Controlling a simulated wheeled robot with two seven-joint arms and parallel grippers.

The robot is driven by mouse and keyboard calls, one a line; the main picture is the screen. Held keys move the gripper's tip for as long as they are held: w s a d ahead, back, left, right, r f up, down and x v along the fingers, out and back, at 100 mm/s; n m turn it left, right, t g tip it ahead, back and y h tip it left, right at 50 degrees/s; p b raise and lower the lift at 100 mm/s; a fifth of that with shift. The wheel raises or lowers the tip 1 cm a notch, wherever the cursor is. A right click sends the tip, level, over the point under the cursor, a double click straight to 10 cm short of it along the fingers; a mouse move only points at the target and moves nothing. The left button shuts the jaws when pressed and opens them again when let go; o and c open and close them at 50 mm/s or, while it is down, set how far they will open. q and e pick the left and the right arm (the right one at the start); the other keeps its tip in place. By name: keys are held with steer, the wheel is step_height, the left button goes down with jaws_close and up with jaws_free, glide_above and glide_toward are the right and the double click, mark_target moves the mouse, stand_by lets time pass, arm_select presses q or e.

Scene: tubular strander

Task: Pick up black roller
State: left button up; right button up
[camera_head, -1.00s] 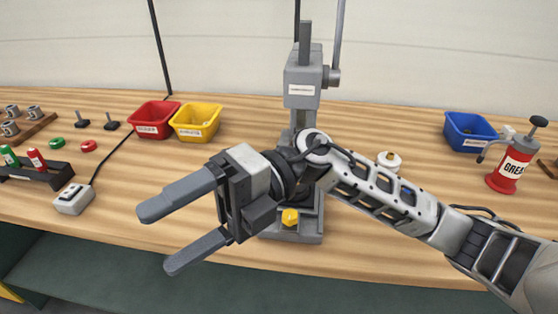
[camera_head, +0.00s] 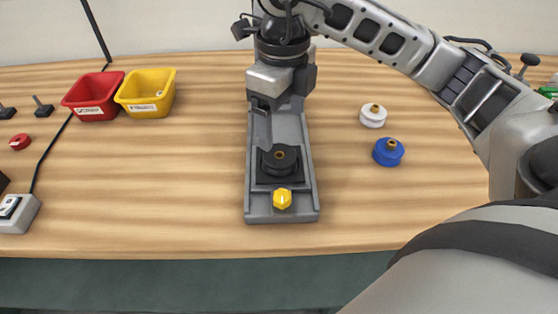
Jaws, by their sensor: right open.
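The black roller (camera_head: 279,159) is a small dark disc with a brass-coloured centre. It sits on the dark pad near the front of the grey press base (camera_head: 251,205), behind a yellow knob (camera_head: 282,199). My right gripper (camera_head: 265,138) points down over the base, just behind and above the roller. It is open and holds nothing; one finger shows clearly and the other is largely hidden. I cannot tell whether the fingertips touch the roller. My left gripper is out of view.
A white roller (camera_head: 373,115) and a blue roller (camera_head: 388,152) lie on the table right of the base. Red (camera_head: 92,97) and yellow (camera_head: 147,93) bins stand at the back left. A switch box (camera_head: 17,213) with a cable is at left. The front middle-left table is clear.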

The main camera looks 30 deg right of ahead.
mark_target(282, 155)
steer(key=f, duration=0.3)
steer(key=f+p, duration=0.1)
steer(key=f, duration=0.3)
steer(key=shift+s+a+f, duration=0.15)
steer(key=shift+s+f, duration=0.05)
steer(key=shift+f, duration=0.05)
steer(key=c, duration=1.5)
steer(key=shift+r, duration=0.1)
